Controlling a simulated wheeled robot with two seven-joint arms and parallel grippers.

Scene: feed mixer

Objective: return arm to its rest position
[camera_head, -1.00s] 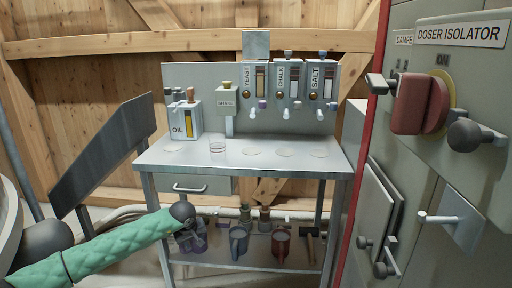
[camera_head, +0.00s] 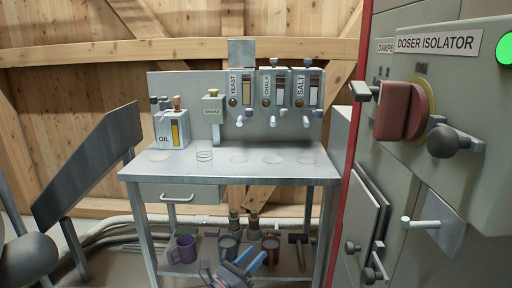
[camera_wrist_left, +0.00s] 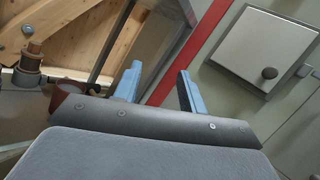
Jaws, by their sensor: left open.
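My left gripper (camera_head: 255,256) shows at the bottom middle of the head view, in front of the dosing table's lower shelf. Its two blue fingers are apart, with nothing between them. In the left wrist view the open fingers (camera_wrist_left: 159,84) point toward the table's leg and a red upright edge. Most of the left arm is below the head view. My right gripper is not in view.
A metal table (camera_head: 225,176) stands ahead, with an oil can (camera_head: 172,130) on top and yeast, chalk and salt dispensers behind. Mugs, including a purple one (camera_head: 186,249), sit on its lower shelf. A cabinet with a red isolator knob (camera_head: 398,111) stands close on the right.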

